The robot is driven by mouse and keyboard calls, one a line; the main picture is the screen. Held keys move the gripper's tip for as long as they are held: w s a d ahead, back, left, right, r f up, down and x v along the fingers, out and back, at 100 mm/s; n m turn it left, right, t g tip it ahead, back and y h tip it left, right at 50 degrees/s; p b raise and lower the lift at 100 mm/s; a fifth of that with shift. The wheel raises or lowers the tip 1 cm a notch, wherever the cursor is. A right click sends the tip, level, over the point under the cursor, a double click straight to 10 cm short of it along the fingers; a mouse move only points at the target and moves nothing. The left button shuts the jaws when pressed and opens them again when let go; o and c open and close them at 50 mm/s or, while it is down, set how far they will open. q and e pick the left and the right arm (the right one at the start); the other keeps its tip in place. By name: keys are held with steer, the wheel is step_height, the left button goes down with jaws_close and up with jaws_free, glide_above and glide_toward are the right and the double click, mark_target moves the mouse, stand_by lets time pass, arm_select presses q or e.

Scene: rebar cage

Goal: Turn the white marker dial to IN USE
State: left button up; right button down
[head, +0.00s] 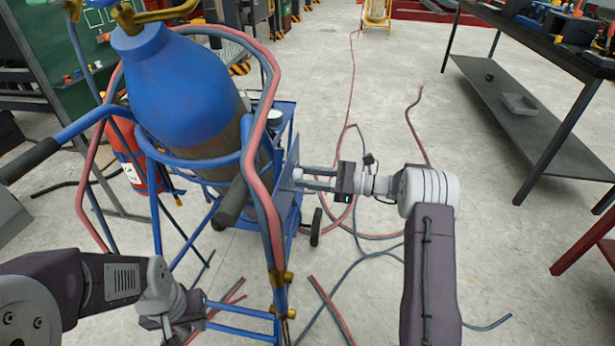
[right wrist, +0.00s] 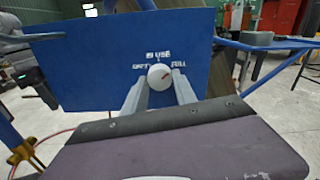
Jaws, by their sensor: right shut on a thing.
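The white marker dial (right wrist: 159,76) sits on a blue panel (right wrist: 90,62), with a label reading IN USE above it, FULL to its upper right and what looks like EMPTY to its left. A small red mark on the dial's face appears to point to the upper right, toward FULL. My right gripper (head: 304,179) reaches the panel from the right in the head view and is shut on the dial, one finger on each side. My left gripper (head: 178,330) hangs low at the lower left, away from the panel; its fingers are not clear.
A blue gas cylinder (head: 180,95) stands in a blue cart (head: 187,181) with red and grey hoses around it. Hoses lie on the floor. A dark bench (head: 520,125) is at right; the floor between is mostly open.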

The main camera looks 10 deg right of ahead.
steer(key=n, duration=0.4)
steer(key=shift+f, duration=0.1)
steer(key=n+b, duration=0.2)
steer(key=n, duration=0.3)
steer(key=shift+n, duration=0.4)
stand_by(0.4)
steer(key=c, duration=1)
jaws_free()
